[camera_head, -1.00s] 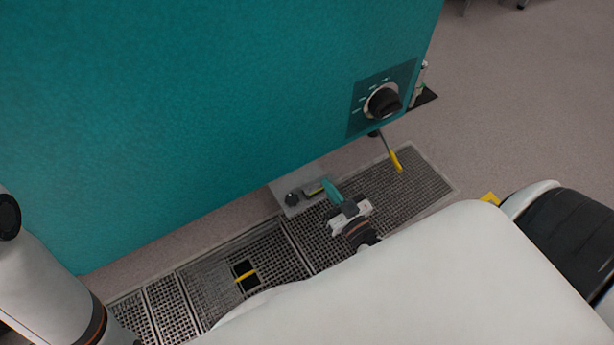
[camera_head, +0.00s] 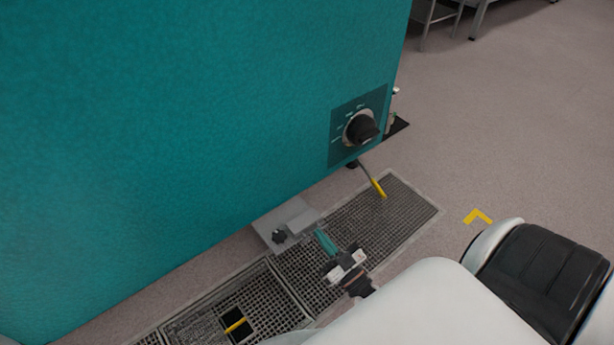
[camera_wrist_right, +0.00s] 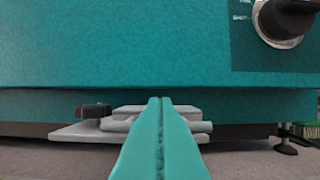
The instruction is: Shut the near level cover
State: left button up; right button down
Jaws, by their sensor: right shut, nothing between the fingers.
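The near level is a grey bracket (camera_head: 272,223) low at the bottom edge of the teal cabinet, with a dark knob (camera_head: 279,237) on it. Its grey cover (camera_head: 305,227) seems to lie flat, and no yellow vial shows now. In the right wrist view the bracket (camera_wrist_right: 80,134) and a flat grey plate (camera_wrist_right: 150,109) show behind my fingers. My right gripper (camera_head: 320,233) has teal fingers, shut and empty, pointing at the cover. The fingertips (camera_wrist_right: 160,101) overlap the plate in the wrist view; I cannot tell whether they touch it. My left gripper is out of view.
The teal cabinet (camera_head: 190,130) fills the left. A black dial (camera_head: 361,129) sits on its lower corner, above a yellow-tipped rod (camera_head: 378,187). Floor grating (camera_head: 400,210) runs below, with a square opening holding a yellow bar (camera_head: 235,325). Open floor (camera_head: 520,130) lies right.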

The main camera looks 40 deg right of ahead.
jog(key=shift+f, duration=0.7)
jog(key=shift+s, duration=0.1)
jog(key=r+p+v, duration=0.1)
jog(key=p+v, duration=0.1)
jog(key=v, duration=0.9)
jog(key=shift+s, duration=0.4)
jog(key=shift+f, duration=0.15)
